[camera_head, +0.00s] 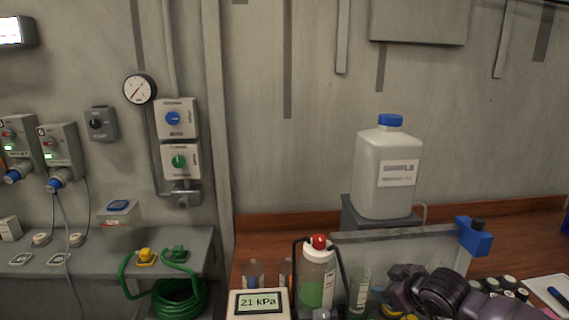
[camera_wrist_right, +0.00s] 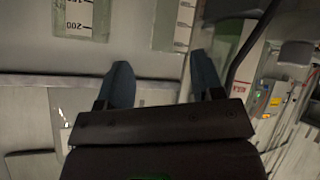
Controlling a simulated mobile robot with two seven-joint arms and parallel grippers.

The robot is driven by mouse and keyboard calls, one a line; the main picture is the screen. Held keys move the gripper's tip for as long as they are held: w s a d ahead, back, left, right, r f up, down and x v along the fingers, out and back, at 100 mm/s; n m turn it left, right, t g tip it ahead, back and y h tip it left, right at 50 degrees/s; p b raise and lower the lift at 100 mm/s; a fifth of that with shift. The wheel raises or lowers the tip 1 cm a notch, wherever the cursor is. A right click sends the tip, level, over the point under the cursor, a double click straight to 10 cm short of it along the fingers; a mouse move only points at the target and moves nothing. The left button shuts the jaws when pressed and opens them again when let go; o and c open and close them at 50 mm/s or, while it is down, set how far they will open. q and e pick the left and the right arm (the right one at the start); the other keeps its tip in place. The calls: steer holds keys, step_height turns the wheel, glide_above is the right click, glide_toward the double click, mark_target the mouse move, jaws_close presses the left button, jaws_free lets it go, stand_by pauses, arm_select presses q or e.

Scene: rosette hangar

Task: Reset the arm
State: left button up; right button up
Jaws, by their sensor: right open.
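My right gripper (camera_wrist_right: 163,70) is open in the right wrist view, its two dark blue-grey fingers apart with nothing between them. In the head view my purple and black right arm (camera_head: 442,292) reaches in at the lower right, just in front of the clear panel with a blue clamp (camera_head: 474,238). Its fingertips are hard to make out there, low behind the bench items. My left gripper is not in view.
Close by stand a red-capped bottle with green liquid (camera_head: 315,280), small vials (camera_head: 360,288) and a 21 kPa display (camera_head: 259,303). Graduated vessels (camera_wrist_right: 80,18) lie beyond the fingers. A white jug (camera_head: 388,178) stands behind. A green hose (camera_head: 178,298) is coiled left.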

steer(key=s+d+f+m+t+h+b, duration=0.1)
steer(key=s+f+m+h, duration=0.1)
steer(key=s+f, duration=0.8)
steer(key=s+d+f+m+h+b, duration=0.1)
steer(key=s+f+m, duration=0.4)
steer(key=s+f, duration=0.6)
steer(key=s+d+h, duration=0.1)
steer(key=s, duration=0.7)
steer(key=shift+d+f+t, duration=0.15)
steer(key=shift+f+t, duration=0.05)
steer(key=shift+t, duration=0.2)
steer(key=shift+s, duration=0.15)
